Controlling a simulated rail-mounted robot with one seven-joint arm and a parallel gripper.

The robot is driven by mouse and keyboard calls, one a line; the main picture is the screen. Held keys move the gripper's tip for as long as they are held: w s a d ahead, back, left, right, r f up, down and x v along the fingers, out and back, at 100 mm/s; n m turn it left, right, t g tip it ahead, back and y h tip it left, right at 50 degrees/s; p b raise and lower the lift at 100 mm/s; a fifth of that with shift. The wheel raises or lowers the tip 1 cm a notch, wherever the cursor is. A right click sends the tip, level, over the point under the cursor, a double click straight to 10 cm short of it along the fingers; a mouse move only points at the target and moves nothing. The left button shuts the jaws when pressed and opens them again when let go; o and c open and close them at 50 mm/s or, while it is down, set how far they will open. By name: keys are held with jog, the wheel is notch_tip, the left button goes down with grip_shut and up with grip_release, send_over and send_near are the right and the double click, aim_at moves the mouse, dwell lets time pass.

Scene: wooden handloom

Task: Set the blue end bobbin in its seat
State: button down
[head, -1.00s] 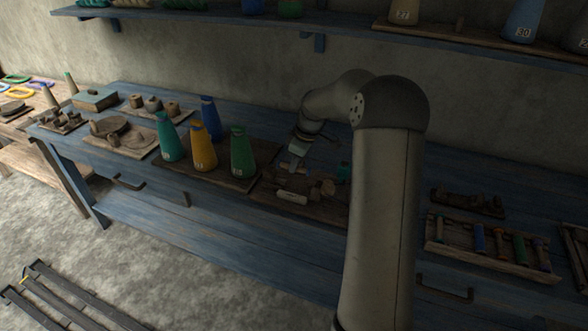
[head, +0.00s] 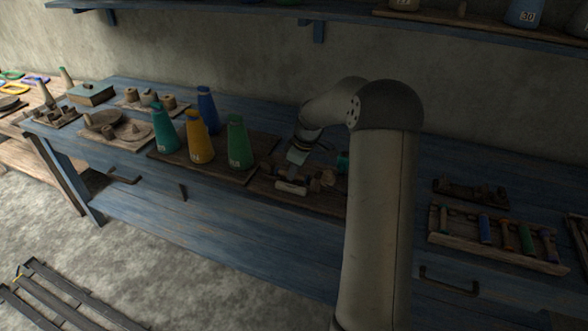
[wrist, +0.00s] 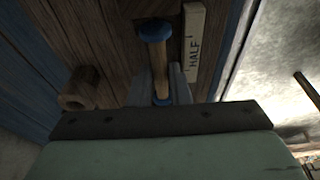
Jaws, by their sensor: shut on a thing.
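The blue end bobbin (wrist: 157,60) has a bare wooden shaft and a blue collar at each end. My gripper (wrist: 159,88) is shut on it in the wrist view, with a pale finger on either side of the shaft. In the head view my gripper (head: 292,172) is low over a dark wooden board (head: 318,202) at the middle of the blue bench. The bobbin is too small to make out there. I cannot tell which part is its seat, or whether the bobbin touches the board.
Yellow (head: 199,140), green (head: 239,146), teal and blue cones stand left of the board. A bobbin rack (head: 470,246) lies right.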

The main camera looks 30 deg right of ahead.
jog(key=c, duration=1.3)
grip_release()
jog(key=v, duration=1.7)
jog(key=shift+d+r, duration=0.1)
jog(key=shift+r, duration=0.15)
